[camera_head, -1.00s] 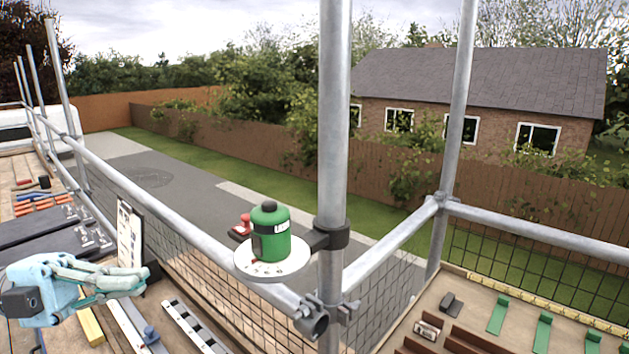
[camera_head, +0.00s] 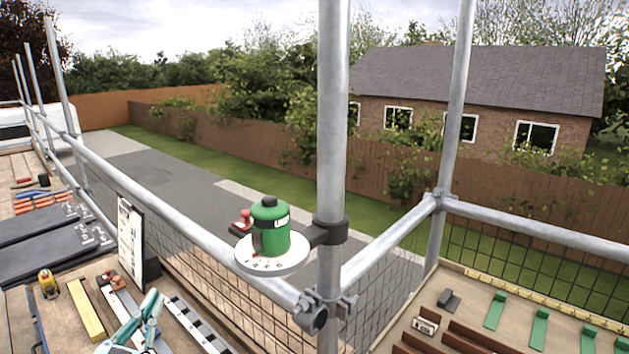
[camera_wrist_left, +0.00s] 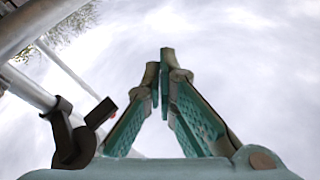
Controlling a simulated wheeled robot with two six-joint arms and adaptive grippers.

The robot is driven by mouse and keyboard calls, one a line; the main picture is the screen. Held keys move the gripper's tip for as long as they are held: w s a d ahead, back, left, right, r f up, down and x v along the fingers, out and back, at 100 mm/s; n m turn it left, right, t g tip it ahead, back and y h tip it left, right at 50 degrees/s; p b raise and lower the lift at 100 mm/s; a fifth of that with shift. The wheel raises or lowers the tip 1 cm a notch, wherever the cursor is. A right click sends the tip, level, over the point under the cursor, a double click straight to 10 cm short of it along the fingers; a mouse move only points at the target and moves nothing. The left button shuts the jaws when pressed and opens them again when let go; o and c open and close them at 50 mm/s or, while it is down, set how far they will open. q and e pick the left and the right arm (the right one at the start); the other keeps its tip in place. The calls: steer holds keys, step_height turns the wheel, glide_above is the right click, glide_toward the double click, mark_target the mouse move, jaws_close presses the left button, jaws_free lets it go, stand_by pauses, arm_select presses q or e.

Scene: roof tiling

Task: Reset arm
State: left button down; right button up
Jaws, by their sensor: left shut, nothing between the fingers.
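My left gripper (camera_head: 150,305) is at the bottom left of the head view, over the near end of the tool bench, with its fingers pointing up. In the left wrist view its teal fingers (camera_wrist_left: 165,75) meet at the tips against the sky, shut and empty. My right gripper is not in view.
A scaffold post (camera_head: 332,120) and rails (camera_head: 190,210) stand ahead. A round white plate (camera_head: 268,262) on the post carries a green canister (camera_head: 270,230). A clipboard (camera_head: 130,232), a yellow bar (camera_head: 87,308) and dark slates (camera_head: 50,240) are at left. Wooden boards with green brackets (camera_head: 497,310) are at right.

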arm_select(q)
steer(key=s+f+n+g+y, duration=0.2)
steer(key=s+f+g, duration=0.35)
steer(key=f, duration=0.45)
steer(key=s+f+n+g+y, duration=0.2)
steer(key=s+f+g, duration=0.3)
steer(key=f, duration=0.5)
steer(key=s+d+f+g+h, duration=0.15)
steer(key=s+f+g, duration=0.3)
steer(key=s, duration=0.45)
steer(key=s+d+f+g, duration=0.3)
steer(key=s+f, duration=0.3)
steer(key=s, duration=0.4)
step_height(320, 180, down, 17)
steer(key=a, duration=0.2)
steer(key=s+a+f+g, duration=0.1)
steer(key=s+f+g, duration=0.1)
steer(key=s+f, duration=1.1)
steer(key=shift+s+f+n, duration=0.3)
steer(key=shift+s+n, duration=0.1)
steer(key=shift+s, duration=0.65)
